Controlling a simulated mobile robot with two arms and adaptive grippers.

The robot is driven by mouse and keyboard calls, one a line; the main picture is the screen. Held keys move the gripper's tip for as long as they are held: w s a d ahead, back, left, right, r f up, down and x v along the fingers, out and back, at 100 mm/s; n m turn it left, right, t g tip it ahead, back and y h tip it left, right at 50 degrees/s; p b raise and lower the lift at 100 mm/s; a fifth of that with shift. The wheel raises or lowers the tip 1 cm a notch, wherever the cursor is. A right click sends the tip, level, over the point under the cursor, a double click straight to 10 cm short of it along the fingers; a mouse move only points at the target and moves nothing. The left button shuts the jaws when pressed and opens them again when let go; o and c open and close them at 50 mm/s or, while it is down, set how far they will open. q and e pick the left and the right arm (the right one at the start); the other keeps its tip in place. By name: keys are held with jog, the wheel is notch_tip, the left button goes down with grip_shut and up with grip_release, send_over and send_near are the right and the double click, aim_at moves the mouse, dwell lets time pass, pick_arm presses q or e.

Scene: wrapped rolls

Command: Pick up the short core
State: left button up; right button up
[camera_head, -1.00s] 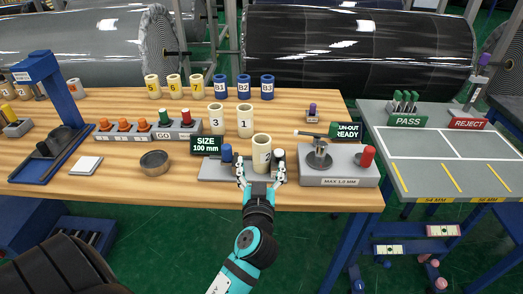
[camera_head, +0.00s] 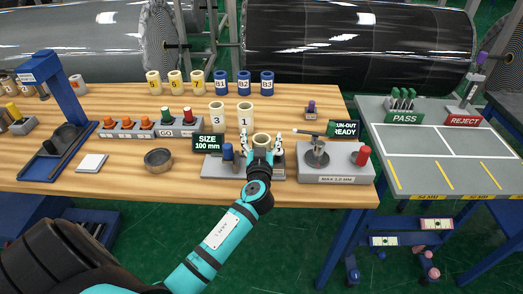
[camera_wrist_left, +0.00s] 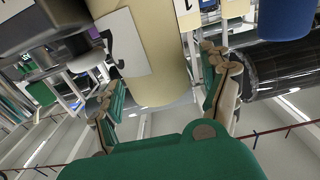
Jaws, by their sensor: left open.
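A cream core (camera_head: 261,138) stands on the grey gauge block beside the SIZE 100 mm sign. My left gripper (camera_head: 262,148) is open, with one finger on each side of this core, and hides its lower part. In the left wrist view the core (camera_wrist_left: 160,70), with a "2" on its white label, is between the spread fingers of the gripper (camera_wrist_left: 167,98). I cannot tell whether they touch it. Cream cores marked 3 (camera_head: 217,116) and 1 (camera_head: 245,116) stand just behind. My right gripper is out of view.
A blue-topped post (camera_head: 228,152) is left of the gripper. The run-out gauge (camera_head: 318,160) with a red knob is close on the right. A round metal dish (camera_head: 158,161) lies to the left. Cream and blue cores (camera_head: 221,83) line the back.

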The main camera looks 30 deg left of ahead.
pick_arm(q)
jog(key=shift+s, duration=0.1)
grip_shut()
dwell(0.4)
